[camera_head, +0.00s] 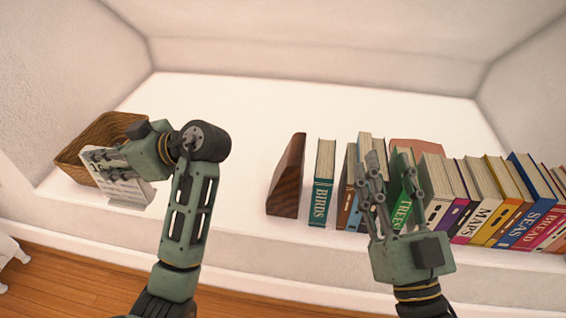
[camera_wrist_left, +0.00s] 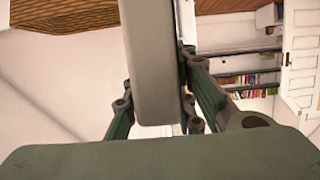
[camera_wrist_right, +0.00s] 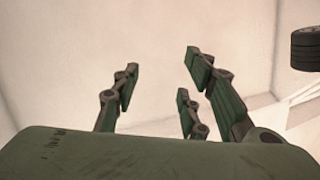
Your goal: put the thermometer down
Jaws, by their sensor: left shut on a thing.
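The thermometer (camera_head: 128,190) shows as a pale flat panel with dark marks, at the left end of the white ledge beside the basket. My left gripper (camera_head: 100,168) is shut on it, and the fingers hide part of its face. In the left wrist view the thermometer (camera_wrist_left: 155,65) is a grey-beige slab between the fingers (camera_wrist_left: 158,110). I cannot tell whether its lower edge touches the ledge. My right gripper (camera_head: 386,170) is open and empty in front of the books; its spread fingers show in the right wrist view (camera_wrist_right: 160,80).
A wicker basket (camera_head: 72,158) stands behind my left gripper. A dark wooden wedge (camera_head: 287,180) and the Birds book (camera_head: 321,185) stand mid-ledge. A row of books (camera_head: 480,200) fills the right side. The white ledge (camera_head: 245,130) is clear between my left arm and the wedge.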

